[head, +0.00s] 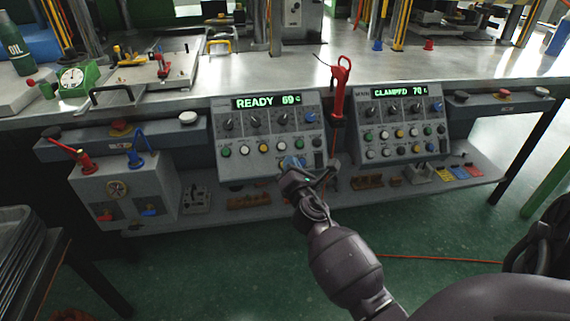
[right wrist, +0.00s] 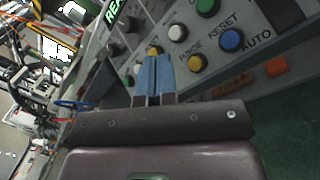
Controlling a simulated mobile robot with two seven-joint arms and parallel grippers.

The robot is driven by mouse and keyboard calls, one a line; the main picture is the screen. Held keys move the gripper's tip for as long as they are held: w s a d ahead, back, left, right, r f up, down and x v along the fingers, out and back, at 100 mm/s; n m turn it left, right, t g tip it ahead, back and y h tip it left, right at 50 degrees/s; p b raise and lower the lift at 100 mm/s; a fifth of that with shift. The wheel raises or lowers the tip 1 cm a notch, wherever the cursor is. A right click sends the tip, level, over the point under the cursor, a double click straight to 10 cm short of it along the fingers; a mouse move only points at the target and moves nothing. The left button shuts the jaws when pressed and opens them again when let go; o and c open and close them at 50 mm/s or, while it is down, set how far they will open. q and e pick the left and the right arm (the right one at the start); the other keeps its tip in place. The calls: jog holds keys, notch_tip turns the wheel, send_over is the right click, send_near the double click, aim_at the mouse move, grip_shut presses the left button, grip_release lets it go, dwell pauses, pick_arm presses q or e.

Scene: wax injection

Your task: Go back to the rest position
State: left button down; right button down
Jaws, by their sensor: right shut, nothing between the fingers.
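My right gripper (head: 302,168) is at the lower edge of the left control panel (head: 243,166) in the head view. Its blue fingers (right wrist: 154,76) show in the right wrist view, side by side, shut and empty. They point at the panel's button row, close to a yellow button (right wrist: 154,51) and left of the blue button (right wrist: 230,40). Whether the tips touch the panel, I cannot tell. The panel's display reads READY 69. My left gripper is not in view.
The right control panel (head: 400,135) reads CLAMPED 70. A red-handled tool (head: 339,90) stands between the panels. A grey box with red and blue levers (head: 127,190) is at the left. A lower shelf (head: 350,196) runs under the panels. Green floor (head: 450,228) is open in front.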

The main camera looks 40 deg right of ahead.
dwell(0.6)
